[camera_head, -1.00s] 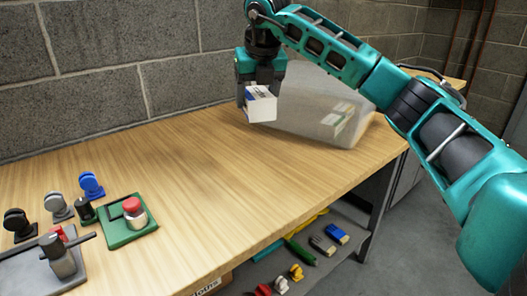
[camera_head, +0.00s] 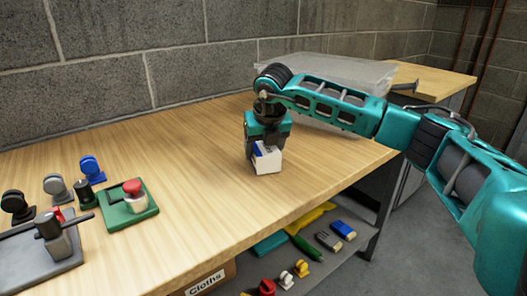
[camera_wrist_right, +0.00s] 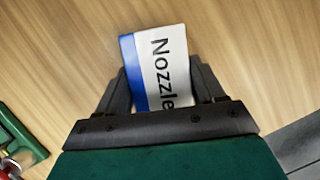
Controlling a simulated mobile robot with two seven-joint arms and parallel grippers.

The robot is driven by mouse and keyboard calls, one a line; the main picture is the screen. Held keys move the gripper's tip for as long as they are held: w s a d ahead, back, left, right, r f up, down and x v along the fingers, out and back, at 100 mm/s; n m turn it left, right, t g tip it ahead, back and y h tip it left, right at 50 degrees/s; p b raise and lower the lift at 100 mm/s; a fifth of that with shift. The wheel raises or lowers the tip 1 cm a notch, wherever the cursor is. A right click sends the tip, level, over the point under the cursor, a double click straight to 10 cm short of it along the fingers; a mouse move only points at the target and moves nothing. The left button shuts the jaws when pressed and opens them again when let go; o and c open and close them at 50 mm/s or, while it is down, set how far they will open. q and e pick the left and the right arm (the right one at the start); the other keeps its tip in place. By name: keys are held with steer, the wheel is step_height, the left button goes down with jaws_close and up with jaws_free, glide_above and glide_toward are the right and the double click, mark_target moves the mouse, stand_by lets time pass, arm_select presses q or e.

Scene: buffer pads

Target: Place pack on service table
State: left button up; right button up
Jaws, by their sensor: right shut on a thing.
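The pack (camera_head: 268,162) is a small white box with a blue band. My right gripper (camera_head: 265,152) is shut on it from above, its fingers on either side, at the middle of the wooden table (camera_head: 200,190). The pack is low over the tabletop; I cannot tell whether its base touches. In the right wrist view the pack (camera_wrist_right: 168,72) shows the word "Nozzle" between the two dark fingers, with wood grain beyond. My left gripper is not in view.
A translucent bin (camera_head: 330,68) stands at the back right, partly hidden by my arm. A green fixture with a red knob (camera_head: 133,187), a grey tray (camera_head: 35,262) and several wheel-like parts (camera_head: 90,167) are at the left. The tabletop around the pack is clear.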

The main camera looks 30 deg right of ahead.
steer(key=shift+f, duration=0.15)
steer(key=o, duration=1.1)
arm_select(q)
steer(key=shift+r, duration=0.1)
arm_select(e)
steer(key=shift+o, duration=0.2)
steer(key=shift+r, duration=0.25)
steer(key=p+v, duration=0.2)
steer(key=v, duration=0.8)
steer(key=shift+s+r+p, duration=0.1)
steer(key=shift+r+p, duration=0.1)
steer(key=shift+p, duration=0.1)
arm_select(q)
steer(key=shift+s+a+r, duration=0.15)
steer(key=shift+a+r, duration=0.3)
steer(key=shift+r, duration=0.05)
arm_select(e)
steer(key=shift+s+a+r, duration=0.15)
steer(key=shift+s+r, duration=0.15)
steer(key=shift+r, duration=0.3)
